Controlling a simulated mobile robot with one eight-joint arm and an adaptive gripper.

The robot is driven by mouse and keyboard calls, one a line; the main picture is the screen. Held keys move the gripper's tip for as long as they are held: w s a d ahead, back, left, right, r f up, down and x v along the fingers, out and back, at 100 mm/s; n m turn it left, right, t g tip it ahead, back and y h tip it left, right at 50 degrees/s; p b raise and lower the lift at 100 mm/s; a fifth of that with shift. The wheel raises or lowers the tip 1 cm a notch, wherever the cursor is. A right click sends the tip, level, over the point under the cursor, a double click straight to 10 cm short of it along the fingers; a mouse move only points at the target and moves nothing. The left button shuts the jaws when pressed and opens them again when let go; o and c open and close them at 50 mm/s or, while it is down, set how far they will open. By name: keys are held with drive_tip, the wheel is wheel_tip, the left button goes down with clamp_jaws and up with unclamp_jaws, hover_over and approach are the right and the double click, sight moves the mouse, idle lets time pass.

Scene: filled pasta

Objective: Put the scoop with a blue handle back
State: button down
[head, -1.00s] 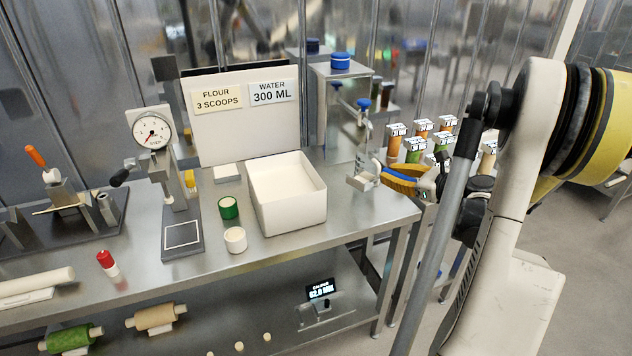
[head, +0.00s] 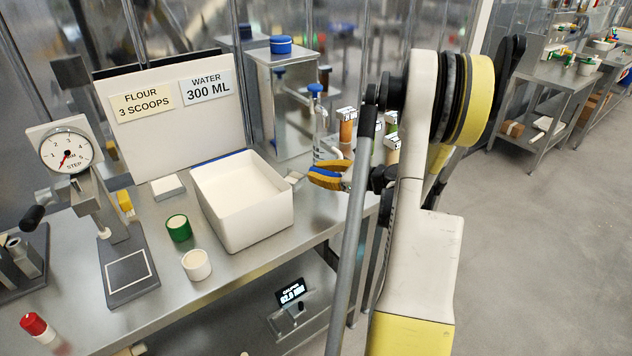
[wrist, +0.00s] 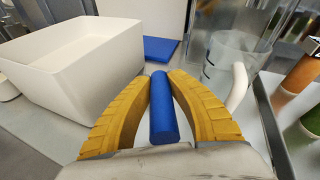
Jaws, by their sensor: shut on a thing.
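My gripper (head: 325,175) is at the right of the white bin (head: 262,222), over the right part of the steel bench. In the wrist view my gripper (wrist: 161,82) has its two yellow ribbed fingers closed around the scoop's blue handle (wrist: 162,112). The handle lies lengthwise between the fingers and points away from the camera. The scoop's bowl cannot be made out in the wrist view. The white bin also shows at the upper left of the wrist view (wrist: 95,82). A flat blue piece (wrist: 160,48) lies beyond the fingertips, behind the bin.
A clear jug with a white handle (wrist: 237,88) stands close right of my gripper. Orange and green jars (head: 347,131) stand farther right. A steel dispenser (head: 285,100) is behind. A green cup (head: 179,228), a white cup (head: 197,265) and a dial gauge (head: 66,150) stand left.

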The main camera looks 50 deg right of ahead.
drive_tip(key=shift+f, duration=1)
drive_tip(key=c, duration=1.4)
unclamp_jaws()
drive_tip(key=shift+o, duration=0.2)
